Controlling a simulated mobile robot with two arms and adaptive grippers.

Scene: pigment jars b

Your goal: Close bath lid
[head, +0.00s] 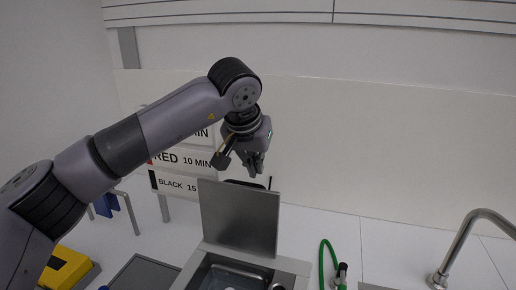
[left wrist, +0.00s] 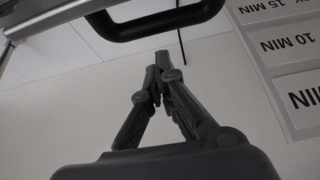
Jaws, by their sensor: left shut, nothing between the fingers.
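The bath lid (head: 240,217) is a grey metal plate standing upright, open, at the back edge of the bath (head: 205,262) in the head view. Its black handle (head: 246,183) shows just behind the lid's top edge. The handle also shows large at the top of the left wrist view (left wrist: 155,22). My left gripper (head: 257,172) is above and behind the lid, close to the handle. Its fingertips are together and empty, and they appear apart from the handle in the left wrist view (left wrist: 157,62). My right gripper is not in view.
A sign with time labels (head: 182,160) stands behind on the left. A yellow object (head: 65,268) lies at lower left. A green hose (head: 323,262) and a curved metal tap (head: 468,235) are on the right. The counter between hose and tap looks mostly clear.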

